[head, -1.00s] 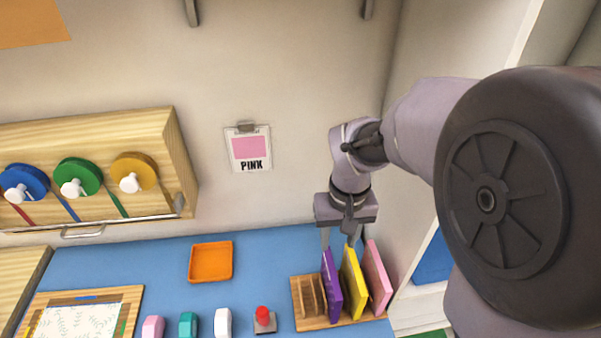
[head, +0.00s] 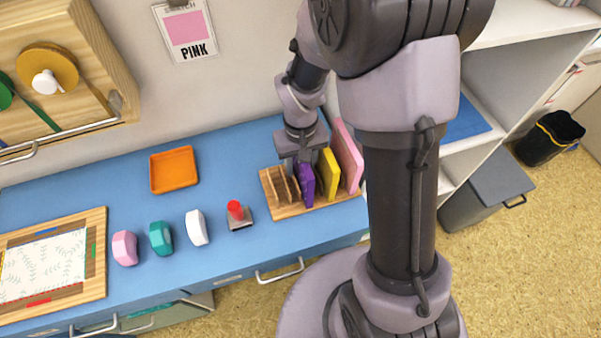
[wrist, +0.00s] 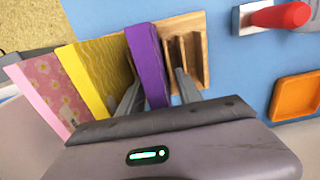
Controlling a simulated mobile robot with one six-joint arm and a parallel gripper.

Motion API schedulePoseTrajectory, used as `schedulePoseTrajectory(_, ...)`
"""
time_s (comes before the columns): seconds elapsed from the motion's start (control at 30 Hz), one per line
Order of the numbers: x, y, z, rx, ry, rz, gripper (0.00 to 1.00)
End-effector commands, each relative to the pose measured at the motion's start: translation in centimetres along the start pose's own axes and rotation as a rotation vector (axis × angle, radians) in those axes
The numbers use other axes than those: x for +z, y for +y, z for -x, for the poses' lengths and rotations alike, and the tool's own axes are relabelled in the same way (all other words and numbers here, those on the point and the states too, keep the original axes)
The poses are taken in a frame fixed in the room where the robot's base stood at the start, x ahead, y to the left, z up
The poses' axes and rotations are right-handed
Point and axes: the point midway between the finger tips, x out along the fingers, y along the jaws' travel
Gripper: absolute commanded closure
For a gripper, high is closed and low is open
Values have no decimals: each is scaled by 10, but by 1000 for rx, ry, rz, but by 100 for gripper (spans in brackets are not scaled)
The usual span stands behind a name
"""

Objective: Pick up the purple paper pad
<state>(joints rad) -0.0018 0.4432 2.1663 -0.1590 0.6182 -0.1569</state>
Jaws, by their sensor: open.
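The purple paper pad (head: 305,184) stands upright in a slotted wooden rack (head: 267,183) on the blue counter. It also shows in the wrist view (wrist: 147,62), between the two fingers of my gripper (wrist: 155,90). The fingers are open, one on each side of the pad, and I cannot tell whether either touches it. In the head view my gripper (head: 300,160) is right above the pad and hides its top. The yellow pad (head: 328,173) and the pink pad (head: 347,156) stand in the same rack, to the right of the purple one.
A red-topped stamp (head: 237,213) stands left of the rack, with an orange tray (head: 173,169) behind it. White (head: 196,228), teal (head: 160,238) and pink (head: 124,248) blocks line the counter. The rack's left slots are empty. A wall card reads PINK (head: 186,28).

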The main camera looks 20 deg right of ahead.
Motion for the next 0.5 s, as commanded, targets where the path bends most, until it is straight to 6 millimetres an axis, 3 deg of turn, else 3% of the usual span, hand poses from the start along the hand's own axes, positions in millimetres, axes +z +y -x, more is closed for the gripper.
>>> schedulePoseTrajectory(0.17,0,0,2,0,1,-1,60)
schedulePoseTrajectory(0.37,0,0,2,0,1,-1,99)
schedulePoseTrajectory(0.5,0,0,2,0,1,-1,100)
